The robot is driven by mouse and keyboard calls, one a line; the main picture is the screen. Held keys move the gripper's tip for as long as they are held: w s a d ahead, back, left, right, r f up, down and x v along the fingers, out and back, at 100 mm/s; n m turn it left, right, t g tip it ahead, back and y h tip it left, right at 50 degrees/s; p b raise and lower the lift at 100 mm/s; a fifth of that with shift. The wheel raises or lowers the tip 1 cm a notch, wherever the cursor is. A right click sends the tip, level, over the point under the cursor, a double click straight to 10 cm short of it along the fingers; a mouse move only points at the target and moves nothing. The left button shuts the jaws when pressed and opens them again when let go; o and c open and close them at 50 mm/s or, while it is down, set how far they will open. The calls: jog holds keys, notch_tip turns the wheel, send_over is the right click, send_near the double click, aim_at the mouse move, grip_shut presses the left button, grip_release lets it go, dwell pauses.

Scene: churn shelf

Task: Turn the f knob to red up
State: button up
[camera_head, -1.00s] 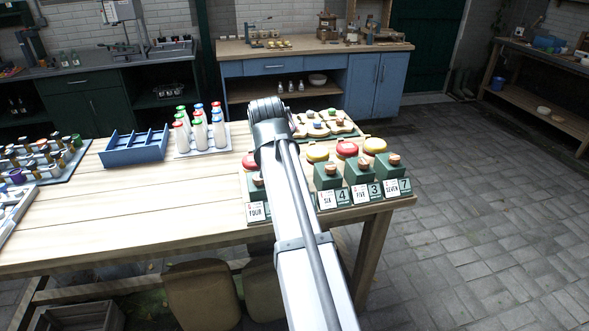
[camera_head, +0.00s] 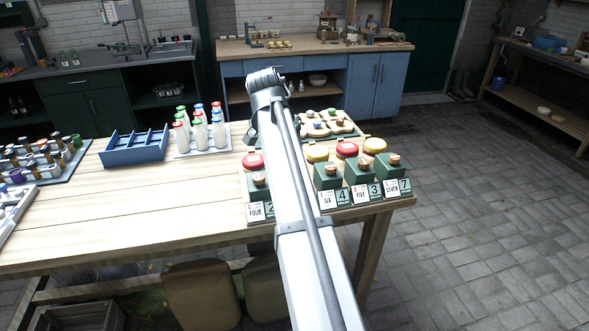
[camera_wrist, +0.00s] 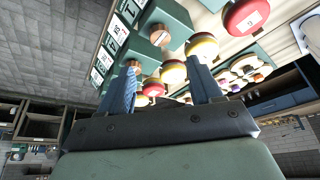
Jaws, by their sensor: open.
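Several green boxes with copper-coloured knobs stand in a row at the table's front right corner. The knobs in the head view include the ones on the FOUR box (camera_head: 259,179), the SIX box (camera_head: 331,168), the FIVE box (camera_head: 364,163) and the SEVEN box (camera_head: 394,160). I cannot read which one is marked f. My gripper (camera_wrist: 162,64) is open in the wrist view, with its two blue fingers apart. A copper knob (camera_wrist: 160,36) and yellow domes show beyond the fingertips, and nothing is visibly held. In the head view my arm hides the gripper and part of the row.
Red and yellow domes (camera_head: 347,149) stand behind the knobs. A board with small coloured pieces (camera_head: 348,133) lies farther back. Bottles (camera_head: 199,131) and a blue divided tray (camera_head: 135,147) stand to the left. The table's (camera_head: 160,205) front middle is clear.

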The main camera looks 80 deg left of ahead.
jog(key=x, duration=1.1)
jog(key=shift+w+a+f, duration=0.1)
jog(key=shift+f, duration=0.2)
jog(key=c, duration=1)
jog(key=shift+c, duration=0.2)
